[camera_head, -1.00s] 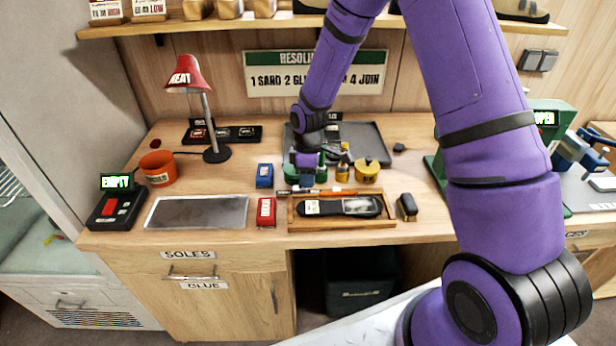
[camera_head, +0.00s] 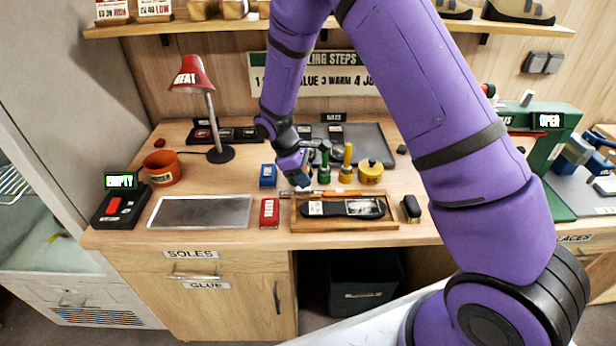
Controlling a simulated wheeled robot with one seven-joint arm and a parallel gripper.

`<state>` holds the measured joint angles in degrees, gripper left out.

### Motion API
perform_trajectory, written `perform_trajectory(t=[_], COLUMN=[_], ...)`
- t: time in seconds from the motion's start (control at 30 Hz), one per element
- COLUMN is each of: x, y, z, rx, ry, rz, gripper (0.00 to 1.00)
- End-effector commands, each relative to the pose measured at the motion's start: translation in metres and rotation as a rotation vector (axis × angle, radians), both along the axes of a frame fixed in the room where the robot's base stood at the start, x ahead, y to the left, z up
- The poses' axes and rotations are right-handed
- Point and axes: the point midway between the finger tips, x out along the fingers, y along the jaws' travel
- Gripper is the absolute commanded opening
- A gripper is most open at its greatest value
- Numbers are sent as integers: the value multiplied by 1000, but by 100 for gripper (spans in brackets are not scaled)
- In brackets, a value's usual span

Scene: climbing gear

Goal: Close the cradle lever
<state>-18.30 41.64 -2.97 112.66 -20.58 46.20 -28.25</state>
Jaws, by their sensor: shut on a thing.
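At the right stands a green device (camera_head: 556,150) with a lit sign (camera_head: 549,121) reading OPEN. A pale handle (camera_head: 526,98) sticks up at its top and a red knob (camera_head: 489,90) shows to the left of it. I cannot tell for sure which part is the cradle lever, and my arm hides the device's left side. My gripper (camera_head: 301,179) is low over the bench, left of a green-topped bottle (camera_head: 324,166). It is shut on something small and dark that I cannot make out. It is far from the green device.
A yellow-handled tool (camera_head: 347,163) and yellow pot (camera_head: 370,172) stand right of my gripper. A wooden tray (camera_head: 345,226) with a sole is in front. A blue box (camera_head: 267,176), red box (camera_head: 269,212), metal plate (camera_head: 200,212) and red lamp (camera_head: 190,78) are to the left.

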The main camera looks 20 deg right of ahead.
Motion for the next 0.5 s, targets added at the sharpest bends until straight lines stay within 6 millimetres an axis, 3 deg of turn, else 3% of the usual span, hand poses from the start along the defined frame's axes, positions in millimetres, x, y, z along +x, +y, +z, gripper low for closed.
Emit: perform_trajectory(t=[0.5], x=[7], y=[20], z=[-3], rx=[-421], ry=[134], rz=[2], gripper=[0])
